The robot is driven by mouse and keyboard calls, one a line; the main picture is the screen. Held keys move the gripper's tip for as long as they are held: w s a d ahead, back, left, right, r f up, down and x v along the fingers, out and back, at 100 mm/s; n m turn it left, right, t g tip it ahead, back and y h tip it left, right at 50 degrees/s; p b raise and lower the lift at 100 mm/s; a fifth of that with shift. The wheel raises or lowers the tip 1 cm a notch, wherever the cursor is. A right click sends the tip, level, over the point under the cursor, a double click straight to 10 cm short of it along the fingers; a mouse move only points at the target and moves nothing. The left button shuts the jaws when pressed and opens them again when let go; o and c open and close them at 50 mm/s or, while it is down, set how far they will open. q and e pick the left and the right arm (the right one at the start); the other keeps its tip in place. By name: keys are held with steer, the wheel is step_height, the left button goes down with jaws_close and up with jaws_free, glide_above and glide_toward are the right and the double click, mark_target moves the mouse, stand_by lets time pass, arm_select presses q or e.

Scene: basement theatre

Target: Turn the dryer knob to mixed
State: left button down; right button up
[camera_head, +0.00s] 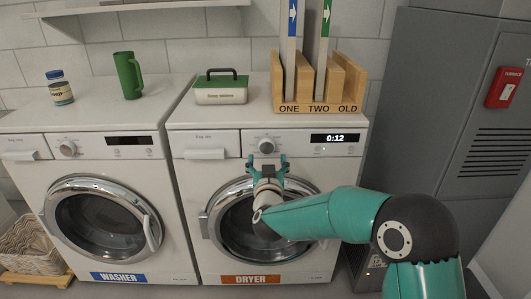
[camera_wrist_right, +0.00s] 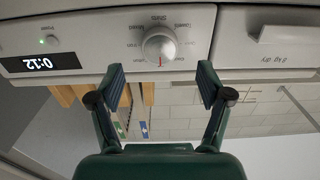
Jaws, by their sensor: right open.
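The dryer (camera_head: 190,200) is the right-hand white machine, with an orange DRYER label. Its round silver dryer knob (camera_head: 266,146) sits left of the lit 0:12 display. In the right wrist view, which is upside down, the knob (camera_wrist_right: 160,46) carries a red mark at its lower edge in the picture. My right gripper (camera_head: 268,160) is open, just below the knob in the head view. In the wrist view its two fingertips (camera_wrist_right: 161,76) are spread on either side, apart from the knob. My left gripper is not in view.
The washer (camera_head: 30,175) stands to the left with its own knob (camera_head: 67,148). On top are a green mug (camera_head: 128,75), a jar (camera_head: 60,90), a green-lidded box (camera_head: 221,95) and a wooden sorter (camera_head: 320,108). A grey cabinet (camera_head: 440,100) stands at the right.

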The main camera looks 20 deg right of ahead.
mark_target(266, 148)
steer(key=x, duration=0.5)
steer(key=shift+w, duration=0.35)
steer(key=c, duration=1)
steer(key=shift+a, duration=0.1)
steer(key=shift+c, duration=0.8)
